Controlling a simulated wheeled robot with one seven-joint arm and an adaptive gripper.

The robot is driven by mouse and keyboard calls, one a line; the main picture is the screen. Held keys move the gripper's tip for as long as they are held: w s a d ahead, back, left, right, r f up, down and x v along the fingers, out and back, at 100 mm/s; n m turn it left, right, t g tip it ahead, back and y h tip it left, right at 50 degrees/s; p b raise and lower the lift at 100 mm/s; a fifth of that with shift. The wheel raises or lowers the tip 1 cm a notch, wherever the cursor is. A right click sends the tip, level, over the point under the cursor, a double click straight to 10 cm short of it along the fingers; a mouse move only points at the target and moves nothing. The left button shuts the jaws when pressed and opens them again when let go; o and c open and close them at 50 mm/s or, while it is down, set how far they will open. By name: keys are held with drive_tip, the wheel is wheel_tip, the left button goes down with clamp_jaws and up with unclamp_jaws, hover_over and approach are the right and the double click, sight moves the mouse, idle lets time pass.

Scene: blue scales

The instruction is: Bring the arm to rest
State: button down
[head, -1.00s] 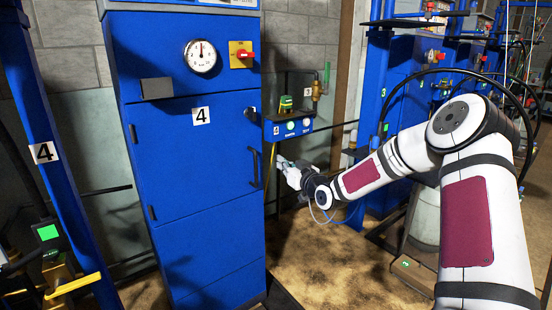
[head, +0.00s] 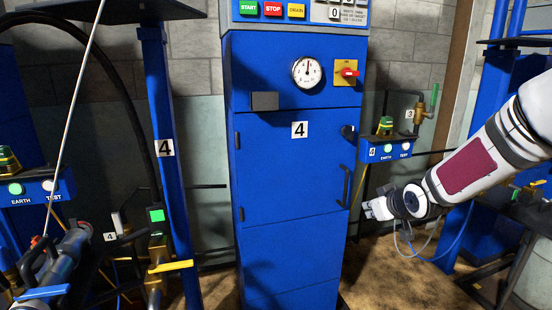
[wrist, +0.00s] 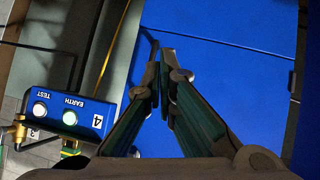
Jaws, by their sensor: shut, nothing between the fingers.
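My gripper (head: 372,210) is at the end of my arm, to the right of the blue cabinet marked 4 (head: 285,180) in the head view. It is small there, and lies below and right of the cabinet's dark door handle (head: 346,187). In the wrist view my gripper (wrist: 162,52) points toward the blue cabinet face (wrist: 235,75). Its fingertips are close together and nothing shows between them. I cannot tell how far the fingertips are from the cabinet. The cabinet door appears closed.
A blue earth and test box (head: 391,149) is on the wall just above my gripper; it also shows in the wrist view (wrist: 70,108). A gauge (head: 307,72) and a red and yellow switch (head: 346,73) are on the cabinet. A blue post (head: 165,150) stands left.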

drive_tip(key=s+a+r+m+g, duration=0.1)
drive_tip(key=s+a+r+g, duration=0.15)
drive_tip(key=s, duration=1.35)
drive_tip(key=s+a+r+m+g+h, duration=0.15)
drive_tip(key=s+g, duration=0.25)
drive_tip(key=s, duration=1.2)
drive_tip(key=s+a+r+m+g, duration=0.2)
drive_tip(key=s+a+r+g, duration=0.15)
drive_tip(key=s, duration=1.35)
wheel_tip(320, 180, up, 26)
drive_tip(key=t+p, duration=0.3)
drive_tip(key=p, duration=2.2)
drive_tip(key=shift+d+r+t, duration=0.25)
drive_tip(key=shift+d+t, duration=0.05)
drive_tip(key=shift+d, duration=0.05)
drive_tip(key=shift+n, duration=0.25)
